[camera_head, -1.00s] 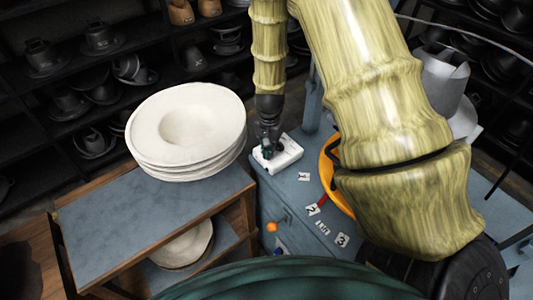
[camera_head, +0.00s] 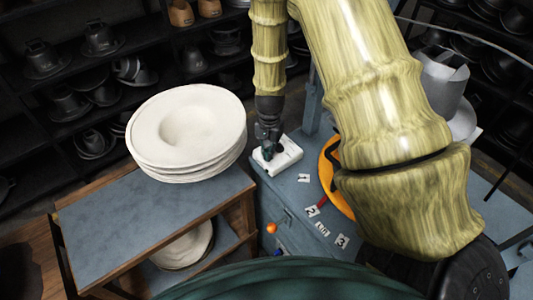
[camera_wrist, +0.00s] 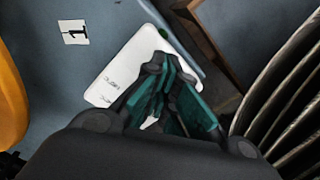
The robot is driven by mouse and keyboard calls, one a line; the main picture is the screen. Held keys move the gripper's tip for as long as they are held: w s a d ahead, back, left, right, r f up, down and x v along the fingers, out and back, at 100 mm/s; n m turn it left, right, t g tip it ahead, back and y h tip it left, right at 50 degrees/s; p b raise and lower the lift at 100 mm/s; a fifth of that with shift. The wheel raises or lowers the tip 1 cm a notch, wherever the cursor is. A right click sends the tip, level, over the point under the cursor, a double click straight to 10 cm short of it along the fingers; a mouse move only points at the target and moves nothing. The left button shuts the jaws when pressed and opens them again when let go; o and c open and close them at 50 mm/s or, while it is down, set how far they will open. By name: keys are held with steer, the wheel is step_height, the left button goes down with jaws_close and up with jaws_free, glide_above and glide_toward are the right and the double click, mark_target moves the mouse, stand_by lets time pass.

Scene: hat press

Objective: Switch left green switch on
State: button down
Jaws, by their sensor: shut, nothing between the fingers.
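A white switch box (camera_head: 290,153) lies on the blue-grey cabinet top in the head view. It also shows in the wrist view (camera_wrist: 118,72), with dark lettering and a small green switch (camera_wrist: 163,33) near its upper end. My gripper (camera_head: 266,153) points down over the left part of the box. In the wrist view my gripper (camera_wrist: 163,68) has its dark, teal-padded fingers closed together, with nothing held. The fingers cover part of the box, so any other switch there is hidden. I cannot tell whether the fingertips touch the box or whether the green switch is on.
A stack of white hat blanks (camera_head: 188,128) stands on a wooden cart (camera_head: 120,225) to the left. An orange ring (camera_head: 328,172) and numbered labels (camera_head: 312,211) lie right of the box. A blue-grey post (camera_head: 313,105) rises behind it. My arm hides much of the right side.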

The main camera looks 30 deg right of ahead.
steer(key=shift+r+p, duration=2.2)
steer(key=shift+r, duration=0.9)
